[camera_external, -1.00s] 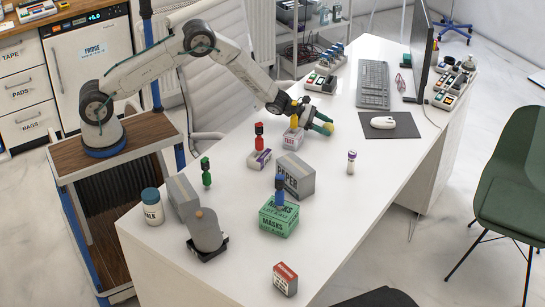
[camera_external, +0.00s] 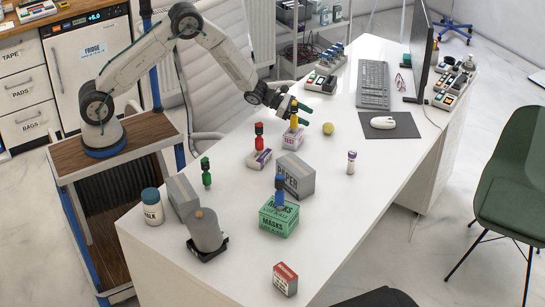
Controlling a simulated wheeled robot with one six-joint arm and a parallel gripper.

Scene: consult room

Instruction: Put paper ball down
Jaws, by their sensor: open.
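The paper ball (camera_external: 328,128), small, round and yellow, rests on the white desk, left of the dark mouse pad. My gripper (camera_external: 306,115) is open and empty, a little up and to the left of the ball and apart from it. Its dark fingers with green tips are near the yellow-topped item (camera_external: 294,121) on the TEST box. Whether a finger touches that item cannot be told.
Near my gripper stand the TEST box (camera_external: 292,140), a red figure (camera_external: 259,137) on a small box and a grey box (camera_external: 296,175). A mouse (camera_external: 383,123) on its pad (camera_external: 404,127) and a small bottle (camera_external: 351,162) stand to the right. The desk around the ball is clear.

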